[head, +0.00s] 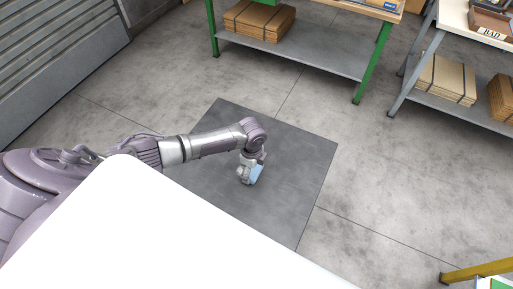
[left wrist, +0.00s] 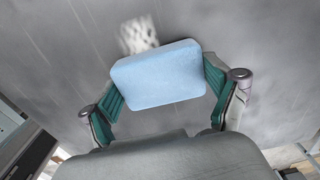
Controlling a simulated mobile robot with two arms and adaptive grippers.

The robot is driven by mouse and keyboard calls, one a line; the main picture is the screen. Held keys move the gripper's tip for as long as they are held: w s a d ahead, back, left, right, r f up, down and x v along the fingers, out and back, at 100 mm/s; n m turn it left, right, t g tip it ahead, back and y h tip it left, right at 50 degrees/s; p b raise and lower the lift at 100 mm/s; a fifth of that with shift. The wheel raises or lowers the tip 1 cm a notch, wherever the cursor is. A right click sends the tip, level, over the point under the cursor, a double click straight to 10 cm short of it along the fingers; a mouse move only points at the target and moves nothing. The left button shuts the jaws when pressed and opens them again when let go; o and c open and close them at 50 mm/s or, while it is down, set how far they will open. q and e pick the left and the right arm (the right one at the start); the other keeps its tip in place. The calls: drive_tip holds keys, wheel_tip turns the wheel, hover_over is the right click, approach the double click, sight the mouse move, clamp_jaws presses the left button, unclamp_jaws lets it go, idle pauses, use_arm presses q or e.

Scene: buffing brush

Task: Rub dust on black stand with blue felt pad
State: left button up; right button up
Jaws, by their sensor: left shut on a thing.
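The black stand (head: 304,155) is a flat dark square low on the floor in the head view. My left gripper (head: 247,177) hangs over its middle, pointing down. It is shut on the blue felt pad (head: 258,174), a light blue block. In the left wrist view the pad (left wrist: 158,76) sits between the two green-lined fingers. A whitish speckled dust patch (left wrist: 138,35) lies on the grey surface (left wrist: 55,60), just beyond the pad's upper edge and partly hidden by it. I cannot tell whether the pad touches the surface. My right gripper is not in view.
A green-legged workbench (head: 365,75) with cardboard on its lower shelf stands behind the stand. A grey-legged shelf (head: 413,72) stands at upper right. A yellow frame (head: 475,271) is at lower right. Grey floor around the stand is clear.

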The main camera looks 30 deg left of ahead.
sight(223, 160)
use_arm(q)
drive_tip(key=shift+s+a+f, duration=0.1)
drive_tip(key=shift+s+a, duration=0.05)
drive_tip(key=shift+a, duration=0.7)
drive_tip(key=shift+s+a, duration=0.1)
drive_tip(key=shift+a, duration=3.3)
drive_tip(key=shift+s+a+b, duration=0.2)
drive_tip(key=shift+a+b, duration=0.25)
drive_tip(key=shift+a, duration=1.2)
wheel_tip(223, 160, up, 6)
drive_tip(key=p, duration=0.5)
drive_tip(key=shift+p, duration=0.3)
wheel_tip(223, 160, up, 3)
drive_tip(key=p, duration=0.2)
drive_tip(key=shift+p, duration=0.35)
